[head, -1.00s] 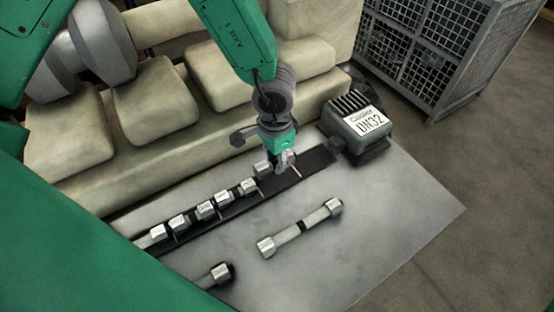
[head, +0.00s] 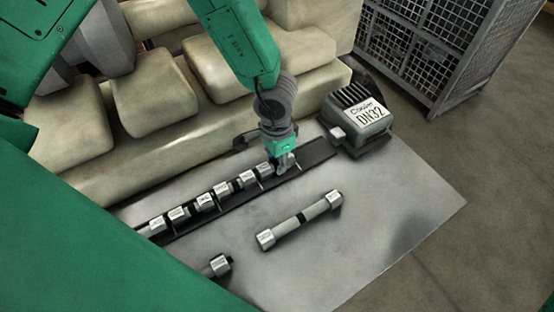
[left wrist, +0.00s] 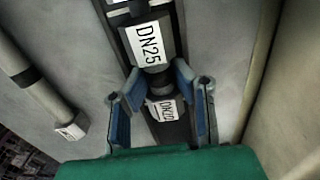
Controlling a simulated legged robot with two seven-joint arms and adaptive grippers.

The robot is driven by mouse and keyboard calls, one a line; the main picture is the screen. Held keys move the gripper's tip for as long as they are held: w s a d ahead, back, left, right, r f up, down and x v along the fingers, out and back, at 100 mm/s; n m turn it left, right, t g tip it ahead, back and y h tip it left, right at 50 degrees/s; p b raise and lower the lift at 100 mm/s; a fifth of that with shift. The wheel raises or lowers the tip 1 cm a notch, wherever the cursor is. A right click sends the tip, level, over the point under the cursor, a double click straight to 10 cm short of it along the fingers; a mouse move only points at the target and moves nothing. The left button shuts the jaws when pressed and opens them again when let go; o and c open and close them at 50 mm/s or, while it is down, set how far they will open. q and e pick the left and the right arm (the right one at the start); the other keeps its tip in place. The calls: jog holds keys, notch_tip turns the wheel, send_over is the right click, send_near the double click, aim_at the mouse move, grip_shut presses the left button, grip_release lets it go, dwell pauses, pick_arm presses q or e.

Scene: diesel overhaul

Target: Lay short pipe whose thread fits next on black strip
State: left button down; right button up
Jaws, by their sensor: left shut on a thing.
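The black strip (head: 318,152) runs diagonally along the back of the grey plate. My left gripper (head: 285,166) is at the right end of this row, low over the strip. It is shut on a short pipe (left wrist: 164,108) between its blue fingers; its label is hard to read. Directly ahead of it in the wrist view lies a short pipe marked DN25 (left wrist: 148,42). The right gripper is not in view.
A longer pipe with two end fittings (head: 300,220) lies on the plate (head: 370,210); another pipe end (head: 220,265) shows nearer. Beige engine blocks (head: 160,100) border the strip's back. Bare strip remains right of my gripper.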

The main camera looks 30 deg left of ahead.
pick_arm(q)
jog(key=shift+d+r, duration=0.1)
jog(key=shift+d, duration=0.35)
jog(key=shift+a+p, duration=0.35)
jog(key=shift+p, duration=0.05)
jog(key=shift+d+f, duration=0.2)
jog(key=shift+d, duration=0.05)
jog(key=c, duration=1.3)
grip_release()
jog(key=shift+a, duration=0.1)
notch_tip(320, 180, up, 12)
jog(key=shift+a+f, duration=0.1)
